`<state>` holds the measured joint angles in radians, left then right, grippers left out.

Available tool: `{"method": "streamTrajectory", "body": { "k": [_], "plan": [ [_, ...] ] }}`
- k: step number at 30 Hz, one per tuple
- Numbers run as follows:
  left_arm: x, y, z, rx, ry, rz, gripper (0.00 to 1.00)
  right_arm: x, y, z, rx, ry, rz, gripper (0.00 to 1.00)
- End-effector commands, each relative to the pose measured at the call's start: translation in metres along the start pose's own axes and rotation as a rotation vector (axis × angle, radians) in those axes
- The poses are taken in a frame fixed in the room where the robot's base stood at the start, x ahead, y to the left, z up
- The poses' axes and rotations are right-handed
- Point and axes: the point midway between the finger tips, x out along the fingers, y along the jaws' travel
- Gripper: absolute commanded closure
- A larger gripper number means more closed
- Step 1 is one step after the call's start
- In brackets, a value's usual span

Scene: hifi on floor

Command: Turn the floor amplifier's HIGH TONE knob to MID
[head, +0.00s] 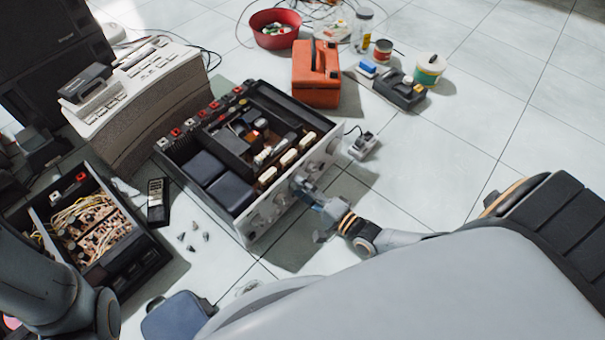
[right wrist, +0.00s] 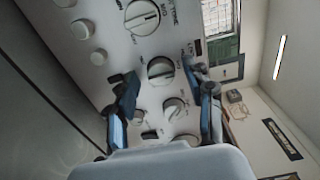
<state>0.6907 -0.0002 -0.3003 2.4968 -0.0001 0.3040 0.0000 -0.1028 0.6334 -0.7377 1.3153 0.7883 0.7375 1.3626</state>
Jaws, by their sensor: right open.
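The floor amplifier (head: 246,236) lies open-topped on the tiles, with its silver front panel facing my right arm. My right gripper (head: 307,192) is at that panel with its fingers open. In the right wrist view the fingers (right wrist: 163,100) stand either side of a round silver knob (right wrist: 161,70) with a dark face; I cannot tell whether they touch it. A larger knob (right wrist: 141,17) sits above it, with print ending in "TONE" beside it. Another knob (right wrist: 175,108) is below. I cannot read which one is HIGH TONE. My left gripper is out of view.
A small grey device (head: 363,146) lies right of the amplifier.

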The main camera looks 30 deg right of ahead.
Motion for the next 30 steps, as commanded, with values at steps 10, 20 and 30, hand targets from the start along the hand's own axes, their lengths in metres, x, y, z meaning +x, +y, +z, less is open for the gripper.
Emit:
{"method": "streamTrajectory", "body": {
  "k": [10,20,30],
  "plan": [
    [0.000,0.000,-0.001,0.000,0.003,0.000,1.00,-0.035,0.001,0.000,0.000,0.000,0.005,0.48],
    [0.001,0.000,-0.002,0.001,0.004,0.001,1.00,-0.100,0.001,0.000,0.000,-0.001,0.003,0.48],
    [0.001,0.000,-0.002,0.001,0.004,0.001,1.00,-0.120,0.000,0.000,-0.001,0.000,0.000,0.48]
  ]
}}
